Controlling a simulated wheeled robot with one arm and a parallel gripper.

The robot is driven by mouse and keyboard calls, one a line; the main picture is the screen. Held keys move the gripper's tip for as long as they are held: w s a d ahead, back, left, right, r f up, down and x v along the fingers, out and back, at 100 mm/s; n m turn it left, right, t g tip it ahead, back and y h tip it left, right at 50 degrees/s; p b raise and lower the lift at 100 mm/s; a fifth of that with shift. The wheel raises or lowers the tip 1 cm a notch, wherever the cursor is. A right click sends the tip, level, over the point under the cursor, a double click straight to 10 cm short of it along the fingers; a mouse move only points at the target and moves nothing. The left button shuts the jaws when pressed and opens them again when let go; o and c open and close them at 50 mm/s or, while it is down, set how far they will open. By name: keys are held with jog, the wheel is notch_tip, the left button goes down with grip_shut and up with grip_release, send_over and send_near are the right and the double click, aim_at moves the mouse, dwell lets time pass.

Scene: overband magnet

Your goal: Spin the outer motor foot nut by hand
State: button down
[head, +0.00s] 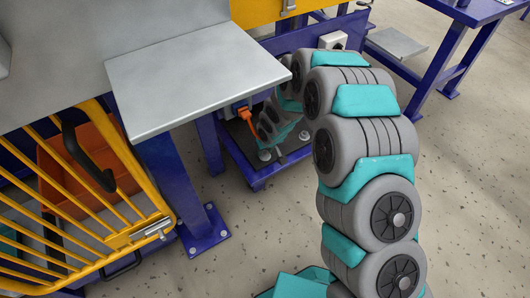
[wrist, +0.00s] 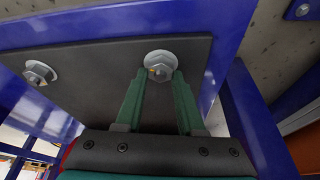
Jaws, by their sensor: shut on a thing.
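In the wrist view, a grey hex nut on a threaded stud with a round washer, the motor foot nut (wrist: 160,64), sits on a dark flat plate (wrist: 100,50). My gripper (wrist: 160,77) has its two green fingers on either side of this nut, shut on it. A small yellow-orange mark shows on the nut. A second, similar nut (wrist: 38,73) with a washer stands apart on the left of the plate. In the head view my arm reaches down to the low blue stand; small round fixings (head: 264,155) show on its plate, and my fingertips are hard to make out.
A grey metal tabletop (head: 195,75) overhangs left of my arm. Blue posts (wrist: 255,120) flank the plate closely.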

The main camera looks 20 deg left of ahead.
jog(key=shift+r+n+p, duration=0.15)
jog(key=shift+n+p, duration=0.15)
jog(key=shift+p, duration=0.7)
jog(key=shift+a+n+g+y+p, duration=0.1)
jog(key=shift+n+g+y+p, duration=0.2)
jog(key=shift+n+p, duration=1.2)
jog(key=shift+f+m, duration=0.2)
jog(key=shift+m, duration=0.2)
jog(key=shift+n, duration=0.3)
jog(key=shift+b, duration=0.45)
jog(key=shift+w+n+b, duration=0.15)
jog(key=shift+n+b, duration=0.25)
jog(key=shift+b, duration=0.75)
jog(key=shift+n+g+b, duration=0.3)
jog(key=shift+b, duration=0.5)
jog(key=shift+b, duration=0.5)
jog(key=shift+n+y+b, duration=0.3)
jog(key=shift+n+b, duration=0.3)
jog(key=shift+b, duration=0.6)
